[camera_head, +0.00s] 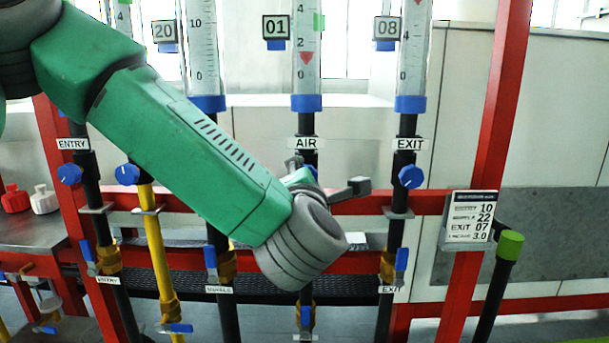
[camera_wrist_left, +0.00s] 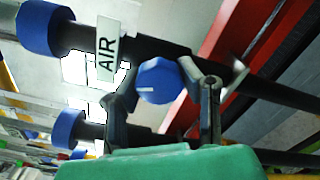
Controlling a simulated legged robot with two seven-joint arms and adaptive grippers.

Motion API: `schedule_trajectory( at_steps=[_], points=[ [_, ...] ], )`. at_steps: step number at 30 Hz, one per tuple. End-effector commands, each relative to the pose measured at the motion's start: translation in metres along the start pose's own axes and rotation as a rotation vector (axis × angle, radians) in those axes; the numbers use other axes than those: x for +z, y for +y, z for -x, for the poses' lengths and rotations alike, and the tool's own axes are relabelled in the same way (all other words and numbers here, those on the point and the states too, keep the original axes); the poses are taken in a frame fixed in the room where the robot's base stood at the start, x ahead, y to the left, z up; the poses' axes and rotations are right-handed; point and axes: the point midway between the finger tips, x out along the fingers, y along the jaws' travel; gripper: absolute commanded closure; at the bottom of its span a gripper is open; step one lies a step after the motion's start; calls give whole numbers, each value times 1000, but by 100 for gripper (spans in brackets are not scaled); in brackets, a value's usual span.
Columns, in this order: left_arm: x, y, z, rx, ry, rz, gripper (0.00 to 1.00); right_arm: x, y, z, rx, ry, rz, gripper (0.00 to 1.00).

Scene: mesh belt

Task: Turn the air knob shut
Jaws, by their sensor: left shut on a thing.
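The air knob (camera_wrist_left: 160,81) is blue and faceted, with a white pointer line, in the middle of the left wrist view. It sits on the black pipe beside the AIR label (camera_wrist_left: 108,47). My left gripper (camera_wrist_left: 159,76) has one finger on each side of the knob and is shut on it. In the head view my left gripper (camera_head: 310,175) is just below the AIR label (camera_head: 306,144), and my wrist hides most of the knob. Above is the clear air tube (camera_head: 307,50) with a red marker near 2 and a green band near 4. My right gripper is in neither view.
Blue knobs on the entry pipe (camera_head: 70,174), the yellow pipe (camera_head: 127,174) and the exit pipe (camera_head: 411,176) stand nearby. A red frame post (camera_head: 490,120) and a printed card (camera_head: 471,217) are at the right. Blue-handled valves (camera_head: 402,257) lie lower down.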

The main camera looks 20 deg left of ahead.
Motion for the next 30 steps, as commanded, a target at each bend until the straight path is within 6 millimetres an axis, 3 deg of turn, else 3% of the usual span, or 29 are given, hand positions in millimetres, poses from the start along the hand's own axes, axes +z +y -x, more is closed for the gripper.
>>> schedule_trajectory(
  at_steps=[12, 30],
  points=[
    [0, -4, 2, -11, -3, -266, 97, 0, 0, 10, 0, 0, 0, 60],
    [-1, -7, 2, -17, -4, -337, 97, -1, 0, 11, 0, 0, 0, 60]
  ],
)
